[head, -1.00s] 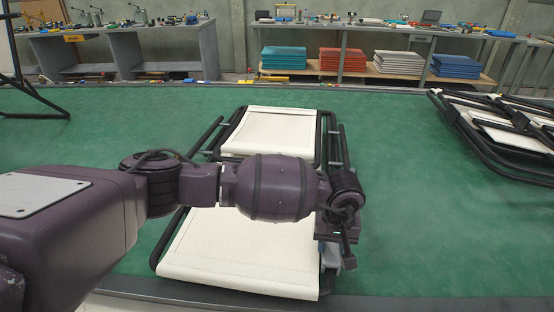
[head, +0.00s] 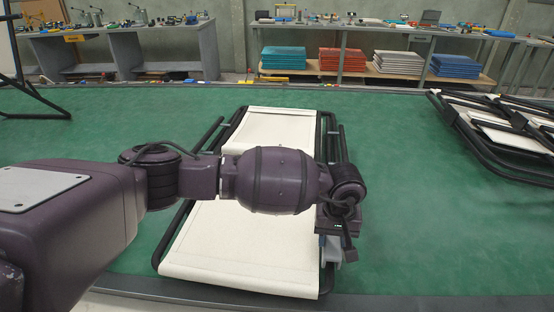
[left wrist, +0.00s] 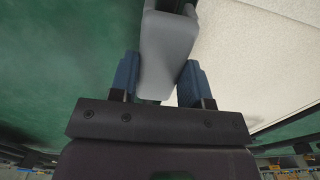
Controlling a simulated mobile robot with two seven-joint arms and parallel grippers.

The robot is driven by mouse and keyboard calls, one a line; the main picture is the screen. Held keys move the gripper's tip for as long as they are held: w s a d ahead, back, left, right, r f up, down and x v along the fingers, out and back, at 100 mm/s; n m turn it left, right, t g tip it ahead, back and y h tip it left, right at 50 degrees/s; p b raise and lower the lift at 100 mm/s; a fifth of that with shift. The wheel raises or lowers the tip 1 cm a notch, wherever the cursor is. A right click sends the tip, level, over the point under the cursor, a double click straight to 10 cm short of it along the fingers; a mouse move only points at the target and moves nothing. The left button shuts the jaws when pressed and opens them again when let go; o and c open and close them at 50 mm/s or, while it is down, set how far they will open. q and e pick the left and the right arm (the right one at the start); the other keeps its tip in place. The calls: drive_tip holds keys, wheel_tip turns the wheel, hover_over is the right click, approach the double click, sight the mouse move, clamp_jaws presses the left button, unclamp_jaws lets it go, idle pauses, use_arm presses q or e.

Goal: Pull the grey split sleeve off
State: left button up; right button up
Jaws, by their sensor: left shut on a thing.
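The grey split sleeve (left wrist: 167,48) sits between the blue-padded fingers of my left gripper (left wrist: 158,78) in the left wrist view. The fingers are shut on it. A bit of dark tube shows at the sleeve's far end, but I cannot tell whether the sleeve is still around it. In the head view my left gripper (head: 337,249) is at the right side rail of the folding lounger (head: 240,265), with a little of the sleeve (head: 328,248) showing below the wrist. My arm hides part of the lounger's middle. My right gripper is not in view.
The lounger's cream panels lie on a green floor (head: 420,230). Folded black frames (head: 500,125) lie at the right. Workbenches with tools and stacked coloured pads (head: 283,58) stand along the back wall. The floor right of the gripper is clear.

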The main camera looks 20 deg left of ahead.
sight(333, 239)
use_arm(q)
drive_tip(key=shift+r+p, duration=0.45)
drive_tip(key=shift+r, duration=1.4)
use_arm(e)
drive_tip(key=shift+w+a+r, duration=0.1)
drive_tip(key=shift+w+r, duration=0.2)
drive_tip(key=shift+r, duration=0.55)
use_arm(q)
drive_tip(key=shift+r+p, duration=0.4)
drive_tip(key=shift+r, duration=0.6)
drive_tip(key=shift+r+p, duration=0.35)
drive_tip(key=shift+r, duration=1.65)
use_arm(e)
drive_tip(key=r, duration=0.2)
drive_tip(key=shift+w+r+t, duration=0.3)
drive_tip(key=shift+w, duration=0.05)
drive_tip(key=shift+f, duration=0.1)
